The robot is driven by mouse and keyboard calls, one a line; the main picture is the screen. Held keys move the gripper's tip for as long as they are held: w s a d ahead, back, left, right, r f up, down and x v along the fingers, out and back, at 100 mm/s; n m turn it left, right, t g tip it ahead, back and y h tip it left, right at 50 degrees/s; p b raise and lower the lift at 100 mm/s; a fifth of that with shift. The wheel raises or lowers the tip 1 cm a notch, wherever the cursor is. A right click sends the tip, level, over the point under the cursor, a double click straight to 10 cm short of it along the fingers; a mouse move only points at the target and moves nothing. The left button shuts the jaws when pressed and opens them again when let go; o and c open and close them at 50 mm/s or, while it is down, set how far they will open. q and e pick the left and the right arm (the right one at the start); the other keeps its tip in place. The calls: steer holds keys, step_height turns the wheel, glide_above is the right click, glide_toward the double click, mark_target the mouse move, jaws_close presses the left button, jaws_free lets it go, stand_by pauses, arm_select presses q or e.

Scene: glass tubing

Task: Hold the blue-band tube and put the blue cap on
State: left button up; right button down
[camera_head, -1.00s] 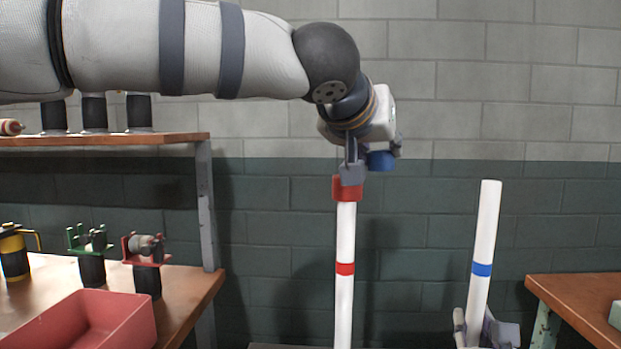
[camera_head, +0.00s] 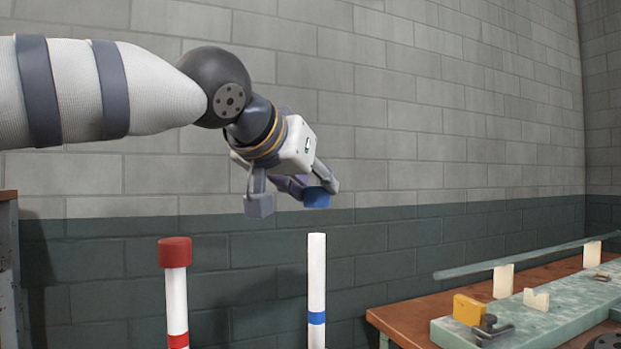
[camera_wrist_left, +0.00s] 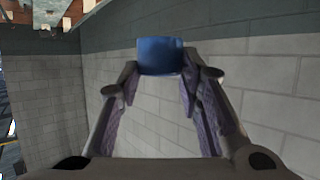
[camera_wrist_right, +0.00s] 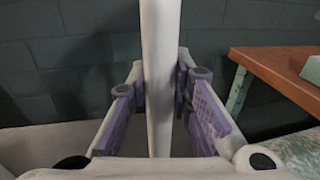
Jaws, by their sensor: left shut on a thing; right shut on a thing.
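The white blue-band tube (camera_head: 317,280) stands upright in the head view, its top end bare. The blue cap (camera_head: 317,198) is above the tube's top, with a visible gap between them. My left gripper (camera_head: 306,189) is shut on the cap; the left wrist view shows the cap (camera_wrist_left: 160,57) between its fingertips. My right gripper (camera_wrist_right: 160,98) is outside the head view. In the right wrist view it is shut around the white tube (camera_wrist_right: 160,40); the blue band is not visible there.
A red-band tube (camera_head: 176,300) with a red cap (camera_head: 175,252) stands left of the blue-band tube. At right, a wooden table (camera_head: 405,322) carries a green board (camera_head: 550,318) with a rod on supports and a yellow block (camera_head: 468,309).

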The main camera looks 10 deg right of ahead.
arm_select(q)
steer(key=shift+f, duration=3)
steer(key=o, duration=0.9)
steer(key=v, duration=1.2)
